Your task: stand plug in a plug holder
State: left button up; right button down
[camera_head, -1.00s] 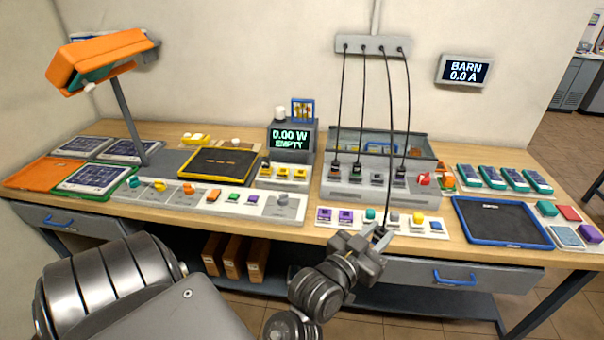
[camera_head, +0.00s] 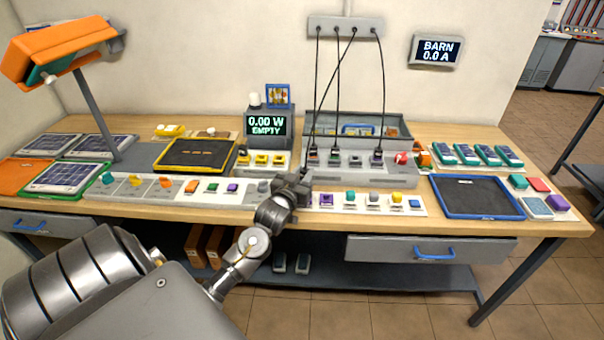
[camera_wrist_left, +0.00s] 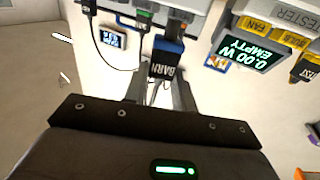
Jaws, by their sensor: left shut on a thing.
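My left gripper (camera_head: 297,184) is shut on a dark plug with a blue band, lettered BARN (camera_wrist_left: 165,62) in the left wrist view. In the head view the plug is mostly hidden by the gripper. Its black cable (camera_head: 330,95) runs up to the wall box. The gripper is above the front of the bench, just right of a small grey block (camera_head: 264,187) at the end of the left strip; I cannot tell whether this block is the plug holder. Other plugs stand in the grey socket box (camera_head: 345,176). My right gripper is not in view.
A wall cable box (camera_head: 345,27) hangs above. A strip of coloured blocks (camera_head: 385,204) lies right of the gripper, and a blue-rimmed tray (camera_head: 478,196) farther right. The tester display (camera_head: 267,126) reads 0.00 W EMPTY. The wall display (camera_head: 437,51) reads BARN 0.0 A.

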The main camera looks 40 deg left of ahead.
pick_arm(q)
jog(key=shift+f+b, duration=2.85)
jog(key=shift+f, duration=0.1)
jog(key=shift+d+r+p, duration=0.1)
jog(key=shift+p, duration=0.55)
jog(key=shift+f+b, duration=0.3)
jog(key=shift+f, duration=0.3)
jog(key=o, duration=0.7)
jog(key=shift+s, duration=0.1)
